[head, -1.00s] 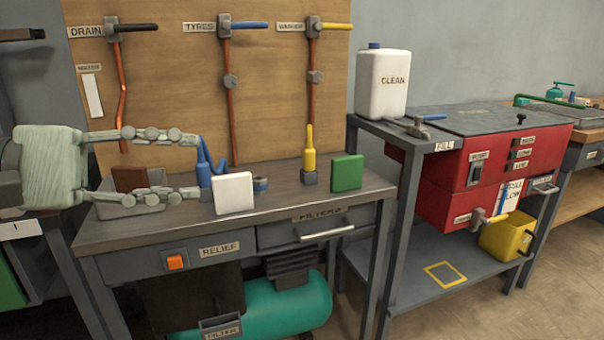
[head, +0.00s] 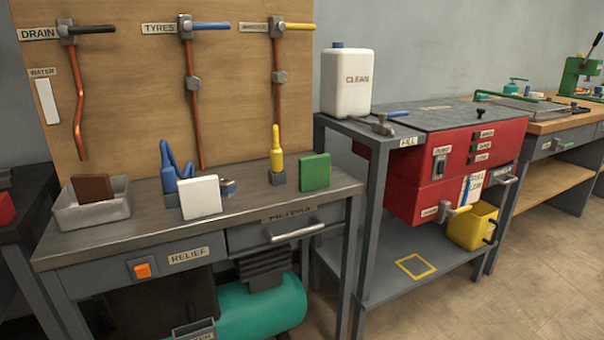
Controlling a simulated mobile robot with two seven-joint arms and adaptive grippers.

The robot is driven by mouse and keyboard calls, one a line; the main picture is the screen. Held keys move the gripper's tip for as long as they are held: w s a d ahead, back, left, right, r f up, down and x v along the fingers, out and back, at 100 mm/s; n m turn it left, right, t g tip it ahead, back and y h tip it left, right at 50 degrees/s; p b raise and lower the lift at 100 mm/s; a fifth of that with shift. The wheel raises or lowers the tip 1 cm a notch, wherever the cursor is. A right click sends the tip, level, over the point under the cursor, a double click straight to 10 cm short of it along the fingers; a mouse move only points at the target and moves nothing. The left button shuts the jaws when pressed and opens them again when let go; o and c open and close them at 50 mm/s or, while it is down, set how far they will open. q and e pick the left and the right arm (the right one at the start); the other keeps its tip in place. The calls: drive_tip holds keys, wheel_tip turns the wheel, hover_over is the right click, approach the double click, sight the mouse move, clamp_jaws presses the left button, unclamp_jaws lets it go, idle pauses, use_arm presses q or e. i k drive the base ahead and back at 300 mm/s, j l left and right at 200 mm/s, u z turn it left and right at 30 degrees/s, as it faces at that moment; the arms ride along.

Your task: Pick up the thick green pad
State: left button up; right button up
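The thick green pad (head: 314,172) stands upright near the right end of the grey workbench (head: 120,236), in the head view. It is to the right of the yellow nozzle and close to the bench's right edge. Its whole front face shows and nothing covers it. Neither of my grippers shows in the head view now.
A white pad (head: 199,197) stands left of the green one, and a brown pad (head: 93,187) sits in a grey tray (head: 92,211). A blue nozzle (head: 168,175) and a yellow nozzle (head: 277,158) stand behind. A white CLEAN jug (head: 347,82) is on the stand at right.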

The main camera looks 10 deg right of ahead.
sight(315, 171)
drive_tip(key=i+l+z, duration=0.15)
drive_tip(key=z, duration=0.2)
drive_tip(key=i+l+z, duration=0.2)
drive_tip(key=z, duration=0.15)
drive_tip(key=i+l+z, duration=0.15)
drive_tip(key=z, duration=0.2)
drive_tip(key=i, duration=0.1)
